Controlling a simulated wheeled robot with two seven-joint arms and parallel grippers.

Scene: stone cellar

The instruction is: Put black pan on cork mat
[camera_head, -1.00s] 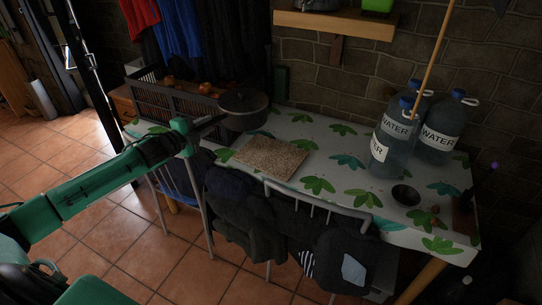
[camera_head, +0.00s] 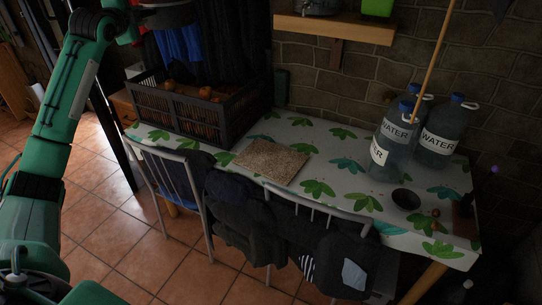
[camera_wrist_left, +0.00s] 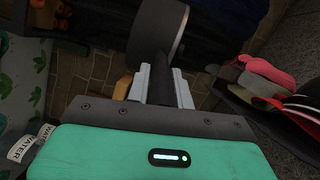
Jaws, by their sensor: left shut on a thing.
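The black pan (camera_head: 168,15) is high in the air at the top left of the head view, partly cut off by the picture edge. My left gripper (camera_wrist_left: 161,84) is shut on its handle in the left wrist view, where the pan's dark round body (camera_wrist_left: 157,28) shows beyond the fingers. The cork mat (camera_head: 270,160), a speckled brown square, lies flat and bare on the leaf-patterned table. The pan is well above and to the left of the mat, apart from it. My right gripper is not in view.
A dark crate (camera_head: 205,112) with orange fruit stands at the table's left end. Large water bottles (camera_head: 392,146) and a dark bowl (camera_head: 406,198) stand on the right. Chairs (camera_head: 310,205) draped with clothes line the front. A wall shelf (camera_head: 335,27) hangs behind.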

